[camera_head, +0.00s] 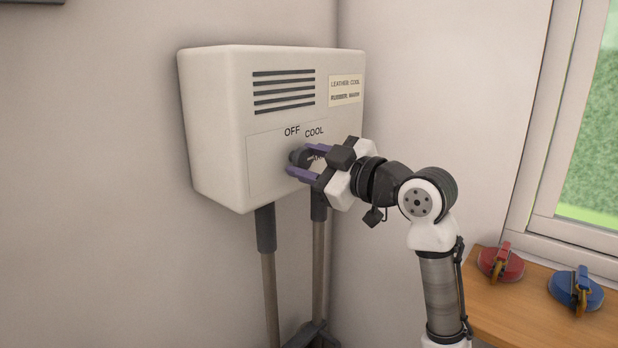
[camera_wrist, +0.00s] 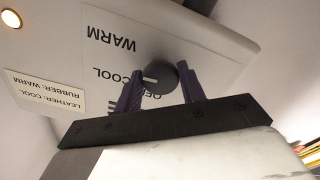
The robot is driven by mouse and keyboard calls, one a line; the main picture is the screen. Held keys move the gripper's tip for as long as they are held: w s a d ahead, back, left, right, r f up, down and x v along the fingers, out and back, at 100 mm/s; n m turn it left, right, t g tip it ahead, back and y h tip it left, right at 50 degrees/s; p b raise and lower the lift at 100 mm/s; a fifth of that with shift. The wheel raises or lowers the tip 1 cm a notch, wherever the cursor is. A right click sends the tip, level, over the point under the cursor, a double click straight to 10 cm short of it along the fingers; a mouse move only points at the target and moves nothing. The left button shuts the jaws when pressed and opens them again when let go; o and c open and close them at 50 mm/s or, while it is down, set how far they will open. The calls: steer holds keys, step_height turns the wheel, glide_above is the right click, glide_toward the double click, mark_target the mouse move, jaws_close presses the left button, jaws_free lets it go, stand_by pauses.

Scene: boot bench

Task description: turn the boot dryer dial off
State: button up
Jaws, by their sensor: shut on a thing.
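The boot dryer (camera_head: 222,150) is a white wall box with dark vent slots on its front. Its dark round dial (camera_head: 297,155) sits below the OFF and COOL labels, and it also shows in the wrist view (camera_wrist: 163,76). In the upside-down wrist view, the white mark on the dial points left, toward COOL. OFF is partly hidden behind my gripper. My gripper (camera_head: 301,160) is shut on the dial, with one purple finger on each side of it.
A card (camera_head: 345,90) on the box reads LEATHER: COOL, RUBBER: WARM. Dark-topped pipes (camera_head: 266,230) hang below the box. A wooden bench (camera_head: 530,322) at the lower right holds a red round item (camera_head: 498,265) and a blue one (camera_head: 570,290), under a window.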

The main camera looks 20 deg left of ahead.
steer(key=n+b, duration=0.2)
steer(key=n, duration=0.1)
steer(key=shift+f+n, duration=0.15)
steer(key=shift+n, duration=0.25)
steer(key=n+b, duration=0.3)
steer(key=n, duration=0.1)
steer(key=shift+n, duration=0.3)
steer(key=n+b, duration=0.1)
steer(key=n, duration=0.3)
steer(key=shift+r+n+b, duration=0.15)
steer(key=shift+n+b, duration=0.25)
steer(key=shift+n, duration=0.85)
steer(key=shift+r+n+b, duration=0.1)
steer(key=shift+n+b, duration=0.3)
steer(key=shift+n, duration=0.85)
steer(key=o, duration=0.9)
